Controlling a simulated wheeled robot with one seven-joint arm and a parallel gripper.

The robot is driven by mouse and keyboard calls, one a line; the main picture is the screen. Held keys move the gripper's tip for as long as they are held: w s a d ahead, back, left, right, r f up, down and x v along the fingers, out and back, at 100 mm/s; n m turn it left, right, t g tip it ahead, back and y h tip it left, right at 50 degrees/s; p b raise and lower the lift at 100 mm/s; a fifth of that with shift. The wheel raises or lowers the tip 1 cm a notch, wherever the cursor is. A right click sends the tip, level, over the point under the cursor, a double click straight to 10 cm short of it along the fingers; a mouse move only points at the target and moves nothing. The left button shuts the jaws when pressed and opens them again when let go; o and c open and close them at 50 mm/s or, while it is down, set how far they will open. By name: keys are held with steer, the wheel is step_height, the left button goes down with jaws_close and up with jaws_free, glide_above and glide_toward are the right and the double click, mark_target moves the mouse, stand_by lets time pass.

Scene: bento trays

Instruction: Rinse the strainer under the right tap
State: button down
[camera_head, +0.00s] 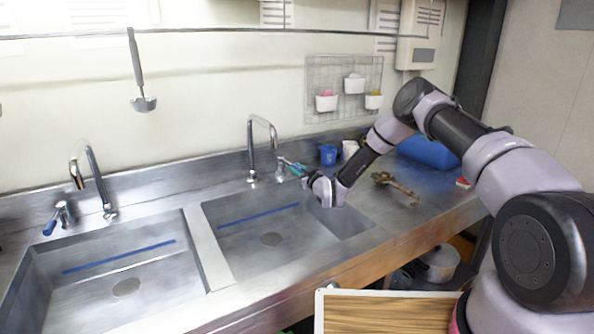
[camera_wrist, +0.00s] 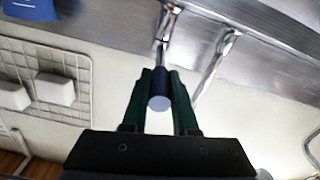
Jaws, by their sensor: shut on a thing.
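The right tap (camera_head: 251,150) stands behind the right sink (camera_head: 235,235), its chrome spout arching over the basin. My gripper (camera_head: 294,168) is beside it, at the back edge of that sink. In the wrist view my gripper (camera_wrist: 160,88) has its two green fingers shut on the tap's dark blue lever handle (camera_wrist: 160,98). The spout (camera_wrist: 213,65) shows beside the handle there. I see no water stream. A ladle-shaped utensil (camera_head: 141,102) hangs from the wall rail at left; I cannot tell whether it is the strainer. The right sink looks empty.
The left sink (camera_head: 40,275) has its own tap (camera_head: 98,180). A blue cup (camera_head: 328,154), a white cup (camera_head: 350,149) and a brownish long-handled object (camera_head: 396,186) stand or lie on the right counter. A wire rack (camera_head: 340,72) hangs behind. A wooden board (camera_head: 385,312) is in front.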

steer(key=shift+w+d+n+g+y, duration=0.95)
steer(key=shift+d+n+g+y, duration=0.15)
steer(key=shift+n+y, duration=0.15)
steer(key=c, duration=0.7)
jaws_free()
steer(key=shift+r, duration=0.1)
step_height(320, 180, up, 10)
steer(key=shift+f, duration=0.1)
